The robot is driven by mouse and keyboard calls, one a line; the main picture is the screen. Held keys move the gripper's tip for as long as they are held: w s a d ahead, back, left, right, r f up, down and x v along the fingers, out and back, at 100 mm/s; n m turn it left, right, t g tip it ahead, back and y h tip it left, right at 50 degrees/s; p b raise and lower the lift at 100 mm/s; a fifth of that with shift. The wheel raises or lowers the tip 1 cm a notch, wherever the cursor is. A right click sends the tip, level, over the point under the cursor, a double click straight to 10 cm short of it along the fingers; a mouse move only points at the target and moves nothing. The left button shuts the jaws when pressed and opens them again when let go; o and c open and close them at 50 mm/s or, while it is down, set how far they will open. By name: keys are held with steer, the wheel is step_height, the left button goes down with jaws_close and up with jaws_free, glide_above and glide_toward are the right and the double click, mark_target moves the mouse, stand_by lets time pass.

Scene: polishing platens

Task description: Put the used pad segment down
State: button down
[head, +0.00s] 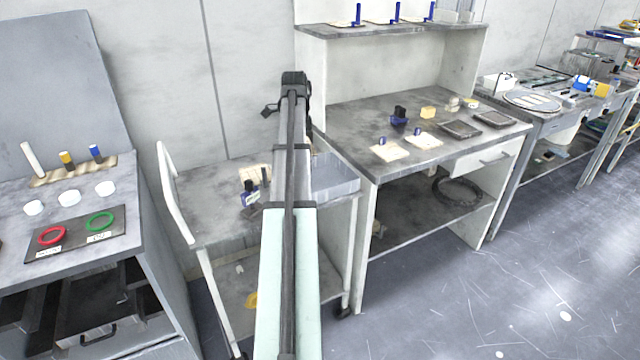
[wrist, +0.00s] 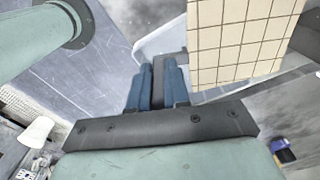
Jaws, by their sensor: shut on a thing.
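The used pad segment is a cream plate with a dark grid; in the wrist view the used pad segment (wrist: 235,42) fills the upper right, large and close. My gripper (wrist: 158,72) is shut, its two blue fingers around a dark grey part beside the plate. How that part joins the plate is not clear. In the head view my arm hides the gripper. The cream piece (head: 255,173) left of my arm, over the trolley, looks like the same segment. Whether it touches the trolley top cannot be told.
A grey open bin (head: 337,178) stands at the trolley's (head: 205,215) right end. A blue-and-black item (head: 250,196) sits left of my arm. The bench (head: 350,120) at right holds pale plates and dark trays. Bare trolley top shows at left.

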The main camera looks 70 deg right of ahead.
steer(key=shift+s+a+f+m, duration=0.1)
steer(key=shift+s+f+m, duration=0.7)
steer(key=shift+f, duration=1.3)
steer(key=shift+s+a+f+m, duration=0.1)
steer(key=shift+s+f+m, duration=0.7)
steer(key=shift+f, duration=1.25)
steer(key=shift+s+a+f+m, duration=0.1)
steer(key=shift+s+f+m, duration=0.7)
steer(key=shift+f, duration=1.3)
steer(key=shift+w+f, duration=0.15)
steer(key=c, duration=1.4)
jaws_free()
step_height(320, 180, up, 12)
steer(key=shift+r, duration=0.15)
steer(key=shift+a, duration=0.1)
